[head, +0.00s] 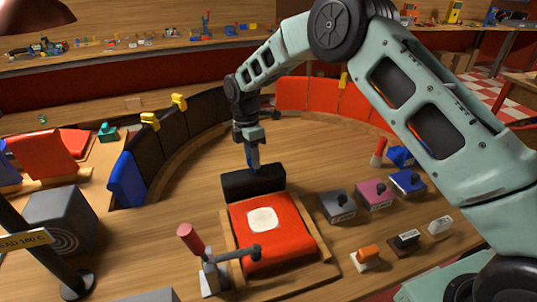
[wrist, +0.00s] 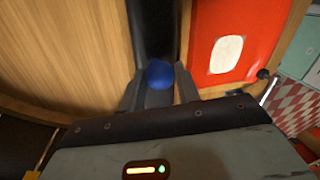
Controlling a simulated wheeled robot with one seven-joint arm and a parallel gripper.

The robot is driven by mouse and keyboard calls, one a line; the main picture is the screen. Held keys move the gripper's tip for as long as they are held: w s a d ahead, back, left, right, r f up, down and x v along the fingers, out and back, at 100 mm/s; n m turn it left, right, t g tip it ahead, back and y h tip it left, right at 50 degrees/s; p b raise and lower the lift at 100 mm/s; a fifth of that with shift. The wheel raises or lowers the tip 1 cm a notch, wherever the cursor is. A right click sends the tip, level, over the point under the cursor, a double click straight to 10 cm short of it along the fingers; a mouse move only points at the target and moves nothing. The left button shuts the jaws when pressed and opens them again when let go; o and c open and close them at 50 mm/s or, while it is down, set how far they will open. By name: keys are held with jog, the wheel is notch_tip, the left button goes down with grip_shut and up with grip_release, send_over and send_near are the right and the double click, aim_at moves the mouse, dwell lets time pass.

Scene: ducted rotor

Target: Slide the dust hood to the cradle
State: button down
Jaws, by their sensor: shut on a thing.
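A black block (head: 253,183), which looks like the dust hood, stands on the wooden table against the far edge of a red pad (head: 285,242) with a white patch. The pad lies in a wooden frame (head: 325,268); I cannot tell whether this is the cradle. My gripper (head: 252,165) points down above the block. In the wrist view my gripper (wrist: 158,88) is shut on a round blue knob (wrist: 160,73) on the black block (wrist: 155,25). The red pad (wrist: 205,75) lies right beside the block there. The fingers hide the block's near part.
A lever with a red handle (head: 191,238) stands at the frame's near left. Grey, pink and blue knobbed blocks (head: 372,195) and several small switches (head: 405,242) lie to the right. A curved wall of dark and red panels (head: 195,135) stands behind. The table between wall and block is clear.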

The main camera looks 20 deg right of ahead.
jog(key=shift+a+r, duration=0.1)
jog(key=shift+a, duration=0.45)
jog(key=c, duration=1)
grip_release()
jog(key=shift+a, duration=0.1)
jog(key=shift+c, duration=0.2)
jog(key=shift+w+r, duration=0.15)
jog(key=shift+r, duration=0.15)
jog(key=w+r+b, duration=0.2)
jog(key=w+r, duration=0.1)
jog(key=r, duration=1.3)
jog(key=shift+a+r+b, duration=0.2)
jog(key=shift+a+b, duration=0.05)
jog(key=shift+b, duration=0.15)
